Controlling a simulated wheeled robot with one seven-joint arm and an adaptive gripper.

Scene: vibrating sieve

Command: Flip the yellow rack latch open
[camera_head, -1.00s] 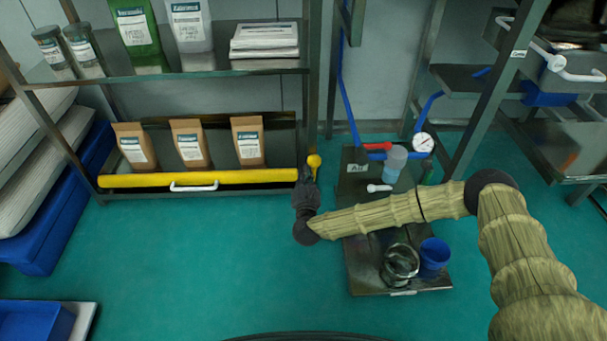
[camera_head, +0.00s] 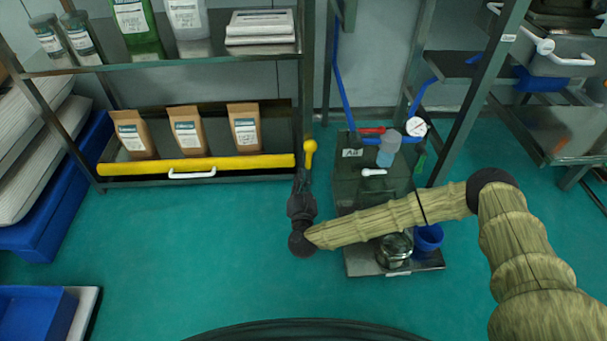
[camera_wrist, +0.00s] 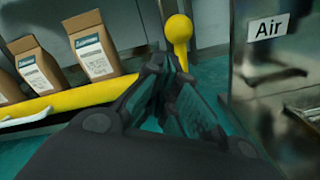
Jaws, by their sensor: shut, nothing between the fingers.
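The yellow rack latch (camera_head: 310,148) is a small arm with a ball knob on the rack's right post, just past the right end of the yellow bar (camera_head: 225,164). In the head view its knob points up. In the wrist view the latch (camera_wrist: 178,35) stands directly beyond my fingertips. My gripper (camera_head: 303,180) is shut and empty, just below the latch. It also shows in the wrist view (camera_wrist: 168,75), with its fingertips close under the knob. I cannot tell whether they touch it.
Several brown bags (camera_head: 187,132) stand behind the yellow bar, which has a white handle (camera_head: 192,174). An "Air" cabinet (camera_head: 350,190) with a gauge (camera_head: 416,127) stands close to the right of my gripper. A blue cup (camera_head: 428,238) sits lower right. Green floor is clear in front.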

